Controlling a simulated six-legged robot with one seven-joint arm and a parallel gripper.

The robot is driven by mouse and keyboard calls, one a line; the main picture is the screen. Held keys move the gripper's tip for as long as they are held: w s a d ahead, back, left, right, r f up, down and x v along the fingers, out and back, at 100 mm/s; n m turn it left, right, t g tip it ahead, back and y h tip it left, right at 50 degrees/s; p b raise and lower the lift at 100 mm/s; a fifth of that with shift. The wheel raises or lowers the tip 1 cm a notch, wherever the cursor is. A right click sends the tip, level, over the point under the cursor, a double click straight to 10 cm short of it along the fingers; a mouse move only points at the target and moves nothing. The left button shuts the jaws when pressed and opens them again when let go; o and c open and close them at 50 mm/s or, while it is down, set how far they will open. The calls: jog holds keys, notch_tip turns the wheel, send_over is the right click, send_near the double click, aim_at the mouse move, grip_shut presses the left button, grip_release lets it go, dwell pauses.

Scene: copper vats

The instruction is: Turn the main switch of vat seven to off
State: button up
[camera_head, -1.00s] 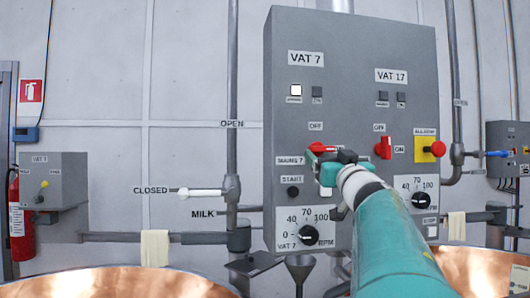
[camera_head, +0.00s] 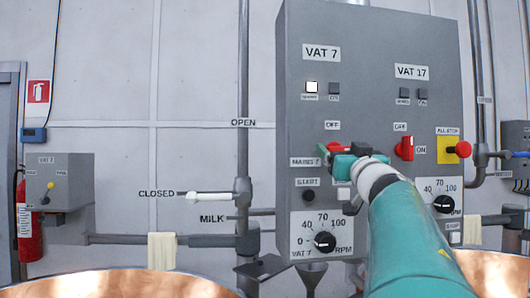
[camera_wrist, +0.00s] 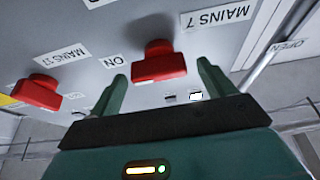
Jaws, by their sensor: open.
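The vat 7 main switch is a red handle (camera_head: 334,152) beside the MAINS 7 label (camera_head: 305,162), below an OFF label (camera_head: 332,125). My gripper's teal end partly covers it in the head view. In the wrist view the red handle (camera_wrist: 158,62) stands between the fingertips of my open gripper (camera_wrist: 162,70), with a finger on each side. I cannot tell whether either finger touches it. Its MAINS 7 label (camera_wrist: 218,17) and an ON label (camera_wrist: 114,61) show nearby. The handle's exact angle is hard to read. The vat 7 white lamp (camera_head: 311,87) is lit.
The vat 17 red switch (camera_head: 404,148) is close on the right, also in the wrist view (camera_wrist: 38,92). A red ALL STOP button (camera_head: 463,149) sits further right. Below are a START button (camera_head: 308,196) and an RPM knob (camera_head: 324,241). Copper vats (camera_head: 120,283) stand in front.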

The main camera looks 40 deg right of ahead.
jog(key=shift+d, duration=0.2)
jog(key=shift+w+f, duration=0.1)
jog(key=shift+w, duration=0.2)
jog(key=c, duration=0.6)
jog(key=shift+s, duration=0.1)
jog(key=c, duration=0.4)
